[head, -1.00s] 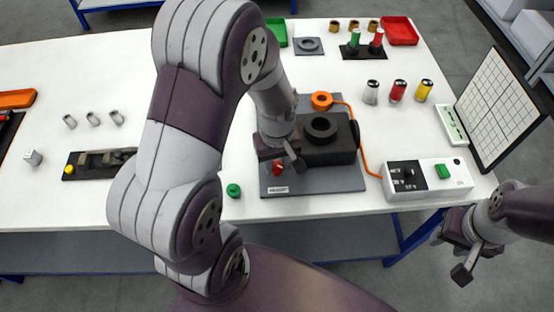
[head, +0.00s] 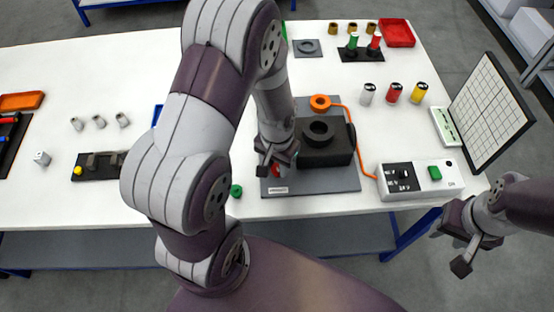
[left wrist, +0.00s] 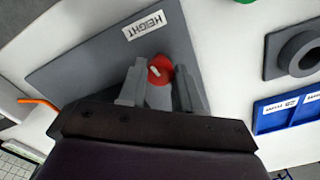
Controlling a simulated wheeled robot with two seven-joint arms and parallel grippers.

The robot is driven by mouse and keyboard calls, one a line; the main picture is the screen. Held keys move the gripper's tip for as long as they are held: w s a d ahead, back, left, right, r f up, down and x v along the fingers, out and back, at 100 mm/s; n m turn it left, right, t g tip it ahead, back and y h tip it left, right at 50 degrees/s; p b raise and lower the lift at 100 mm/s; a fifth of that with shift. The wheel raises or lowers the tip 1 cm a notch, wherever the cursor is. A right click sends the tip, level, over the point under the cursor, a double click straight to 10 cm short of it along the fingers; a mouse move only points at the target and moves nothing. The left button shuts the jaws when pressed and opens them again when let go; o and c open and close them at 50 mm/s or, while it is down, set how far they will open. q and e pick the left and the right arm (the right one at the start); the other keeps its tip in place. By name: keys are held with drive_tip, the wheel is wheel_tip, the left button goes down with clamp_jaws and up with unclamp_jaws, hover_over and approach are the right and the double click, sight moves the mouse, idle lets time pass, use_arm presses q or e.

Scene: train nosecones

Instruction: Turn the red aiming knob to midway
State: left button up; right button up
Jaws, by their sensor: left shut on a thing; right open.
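The red knob (left wrist: 160,69) stands on the grey plate (left wrist: 85,58) beside a label reading HEIGHT (left wrist: 145,25). Its white pointer mark slants up and to the left in the left wrist view. My left gripper (left wrist: 158,82) is shut on the knob, one finger on each side. In the head view my left gripper (head: 276,165) covers most of the red knob (head: 276,170), at the front left of the grey plate (head: 330,183). My right gripper (head: 474,252) is open and empty, off the table's front right edge.
A black block with a round ring (head: 325,155) stands on the plate just right of my left gripper. A green knob (head: 236,191) is close by on the left. A white control box (head: 420,180) with an orange cable lies to the right.

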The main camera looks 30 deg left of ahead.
sight(277, 167)
use_arm(q)
drive_tip(key=shift+m+p, duration=0.3)
drive_tip(key=shift+m, duration=0.7)
drive_tip(key=shift+w, duration=0.1)
drive_tip(key=o, duration=1)
drive_tip(key=shift+o, duration=0.2)
drive_tip(key=shift+r, duration=0.1)
wheel_tip(277, 167, up, 13)
drive_tip(key=shift+f, duration=0.2)
